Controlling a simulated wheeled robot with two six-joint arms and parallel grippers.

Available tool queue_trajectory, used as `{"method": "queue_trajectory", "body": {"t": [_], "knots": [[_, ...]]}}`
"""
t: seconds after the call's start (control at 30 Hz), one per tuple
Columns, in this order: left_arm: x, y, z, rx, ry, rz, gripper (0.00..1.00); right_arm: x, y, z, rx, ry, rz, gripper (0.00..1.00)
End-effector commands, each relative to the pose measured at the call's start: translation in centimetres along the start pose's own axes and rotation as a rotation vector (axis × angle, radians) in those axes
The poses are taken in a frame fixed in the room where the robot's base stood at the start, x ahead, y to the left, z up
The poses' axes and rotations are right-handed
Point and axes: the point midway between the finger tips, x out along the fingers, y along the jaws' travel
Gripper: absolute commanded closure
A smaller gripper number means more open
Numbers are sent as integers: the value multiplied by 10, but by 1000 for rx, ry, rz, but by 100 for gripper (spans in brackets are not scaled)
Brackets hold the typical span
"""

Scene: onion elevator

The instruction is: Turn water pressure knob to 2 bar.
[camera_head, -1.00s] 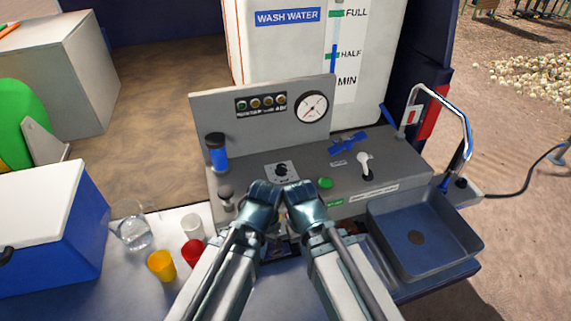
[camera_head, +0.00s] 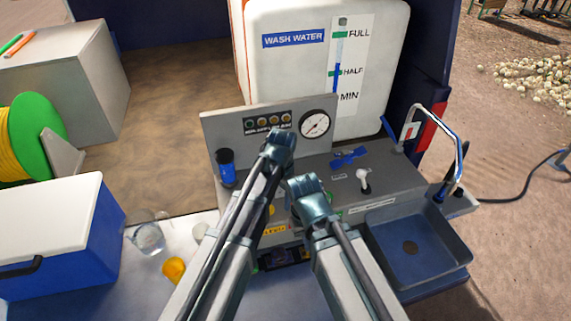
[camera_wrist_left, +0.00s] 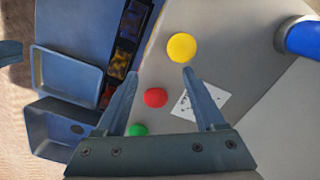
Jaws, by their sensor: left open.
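The water pressure knob is hidden behind my left arm in the head view. In the left wrist view a white marked plate (camera_wrist_left: 205,102) lies partly behind one finger, and I cannot make out a knob on it. A round pressure gauge (camera_head: 315,124) sits on the upright panel (camera_head: 222,127); its reading is too small to tell. My left gripper (camera_head: 283,140) is raised in front of the panel. In the wrist view it (camera_wrist_left: 160,74) is open and empty, above the console. My right gripper (camera_head: 307,184) is lower, over the console front; its fingers are hidden.
Yellow (camera_wrist_left: 182,47), red (camera_wrist_left: 156,97) and green (camera_wrist_left: 138,130) buttons lie near my left fingers. A sink (camera_head: 420,240) and faucet (camera_head: 460,140) are at right.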

Motion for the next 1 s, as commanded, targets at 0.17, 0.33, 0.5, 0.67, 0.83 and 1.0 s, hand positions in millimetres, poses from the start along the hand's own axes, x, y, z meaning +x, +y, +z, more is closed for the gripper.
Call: {"method": "queue_trajectory", "body": {"t": [0.17,0.33,0.5,0.67,0.83,1.0], "knots": [[-62,-54,-70,210,27,12,29,-60,6,4,2,-1,-1,100],[-82,-78,-99,334,43,16,29,-79,7,5,3,-2,-1,100],[-84,-84,-106,376,48,17,29,-82,8,5,4,-2,-2,100],[-82,-84,-105,378,48,16,29,-79,7,5,4,-2,-2,100],[-74,-83,-105,377,48,16,29,-72,7,5,4,-1,-1,100],[-58,-83,-106,376,48,16,29,-56,5,4,5,0,-1,100]]}}
